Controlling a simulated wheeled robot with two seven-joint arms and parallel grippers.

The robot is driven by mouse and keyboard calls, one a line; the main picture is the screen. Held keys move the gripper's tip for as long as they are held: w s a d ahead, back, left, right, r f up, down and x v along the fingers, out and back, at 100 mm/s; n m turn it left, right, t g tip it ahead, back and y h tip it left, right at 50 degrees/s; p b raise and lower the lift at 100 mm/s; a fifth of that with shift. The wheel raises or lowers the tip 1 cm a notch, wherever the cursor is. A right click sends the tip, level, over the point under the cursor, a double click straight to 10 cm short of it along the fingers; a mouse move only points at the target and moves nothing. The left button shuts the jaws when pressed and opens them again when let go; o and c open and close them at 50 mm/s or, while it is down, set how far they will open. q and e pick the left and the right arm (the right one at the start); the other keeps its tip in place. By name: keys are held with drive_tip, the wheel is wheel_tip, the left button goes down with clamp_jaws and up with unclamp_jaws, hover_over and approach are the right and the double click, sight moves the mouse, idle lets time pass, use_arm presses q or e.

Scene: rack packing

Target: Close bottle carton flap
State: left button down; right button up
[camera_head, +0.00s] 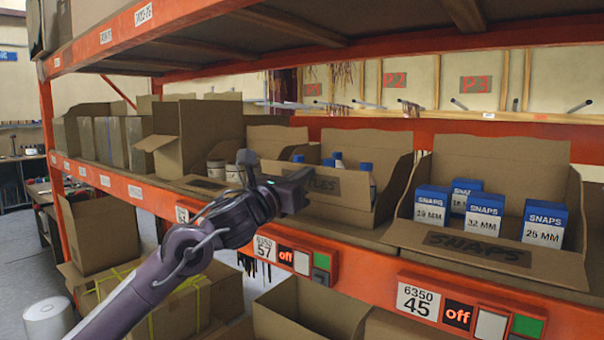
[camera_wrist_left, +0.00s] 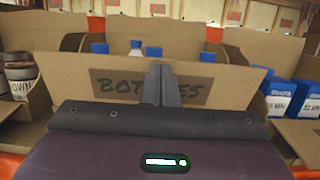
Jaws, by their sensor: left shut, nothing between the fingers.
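The bottle carton is an open brown box on the shelf, with its back panel (camera_head: 370,145) raised. Its front flap (camera_head: 355,192), labelled BOTTLES, stands up along the front edge; it also shows in the left wrist view (camera_wrist_left: 232,82). Blue-capped bottles (camera_head: 365,168) stand behind it, their lower parts hidden by the flap. My left gripper (camera_head: 306,178) is shut and empty in front of the flap. In the left wrist view its fingers (camera_wrist_left: 165,86) cover the middle of the label; I cannot tell whether they touch the flap. My right gripper is not in view.
A SNAPS carton (camera_head: 500,262) with several blue-and-white boxes stands to the right. A carton with jars (camera_head: 215,168) stands to the left. The orange shelf edge (camera_head: 375,260) carries number tags and button panels. Open boxes (camera_head: 310,310) sit below.

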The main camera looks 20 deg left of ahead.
use_arm(q)
drive_tip(key=shift+r, duration=0.1)
drive_tip(key=p, duration=0.1)
drive_tip(key=w+r+g+p, duration=0.1)
drive_tip(key=p, duration=0.1)
drive_tip(key=shift+w+d, duration=0.3)
drive_tip(key=shift+f, duration=0.1)
